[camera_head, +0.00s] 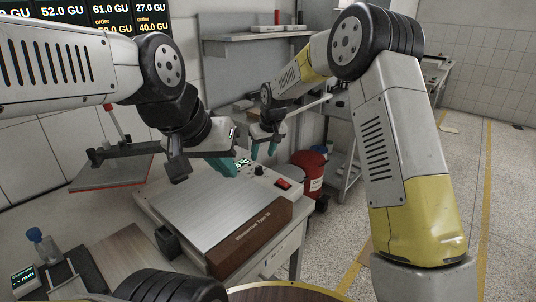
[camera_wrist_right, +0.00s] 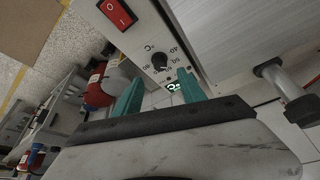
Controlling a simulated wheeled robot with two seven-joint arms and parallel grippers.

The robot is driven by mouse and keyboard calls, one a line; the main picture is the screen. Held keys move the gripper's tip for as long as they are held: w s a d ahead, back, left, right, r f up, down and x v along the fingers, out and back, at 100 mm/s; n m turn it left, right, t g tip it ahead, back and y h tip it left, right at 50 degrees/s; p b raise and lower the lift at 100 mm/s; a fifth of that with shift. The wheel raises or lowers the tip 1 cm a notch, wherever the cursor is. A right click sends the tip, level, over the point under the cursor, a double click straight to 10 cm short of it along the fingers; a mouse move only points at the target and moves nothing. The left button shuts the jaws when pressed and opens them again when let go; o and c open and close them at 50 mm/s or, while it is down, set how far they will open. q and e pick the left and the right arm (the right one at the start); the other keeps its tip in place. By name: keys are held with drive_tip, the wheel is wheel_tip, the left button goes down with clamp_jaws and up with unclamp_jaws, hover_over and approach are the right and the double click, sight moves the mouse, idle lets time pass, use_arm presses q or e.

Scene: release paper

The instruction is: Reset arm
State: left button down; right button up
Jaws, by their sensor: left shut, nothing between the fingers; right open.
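My left gripper (camera_head: 224,168) is shut and empty, with its teal fingertips over the back edge of the silver-topped machine (camera_head: 215,212). My right gripper (camera_head: 264,150) is open and empty behind and to the right of it, its two teal fingers apart. In the right wrist view the open fingers (camera_wrist_right: 160,80) point toward the machine's control panel, which has a red switch (camera_wrist_right: 118,12), a black knob (camera_wrist_right: 160,62) and a green display (camera_wrist_right: 172,86). Whether the fingers touch the panel cannot be told. No paper can be made out.
A red bin (camera_head: 309,170) stands right of the machine. A flat plate with a red edge (camera_head: 112,174) is at the left. A blue-capped bottle (camera_head: 40,245) and a small display (camera_head: 22,278) are front left. Wall shelves (camera_head: 255,36) are behind. Open floor (camera_head: 500,200) lies at the right.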

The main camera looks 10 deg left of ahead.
drive_tip(key=s+d+r+m+t, duration=0.1)
drive_tip(key=s+d+r+m, duration=0.2)
drive_tip(key=s+d+r, duration=1.25)
drive_tip(key=s+d+m, duration=0.1)
drive_tip(key=s+d, duration=0.4)
drive_tip(key=s, duration=0.4)
drive_tip(key=s+d+m+t, duration=0.1)
drive_tip(key=s+d+m, duration=0.1)
drive_tip(key=s+d, duration=0.4)
drive_tip(key=s, duration=0.4)
drive_tip(key=shift+s+r, duration=0.2)
drive_tip(key=shift+r, duration=0.1)
drive_tip(key=shift+d, duration=0.1)
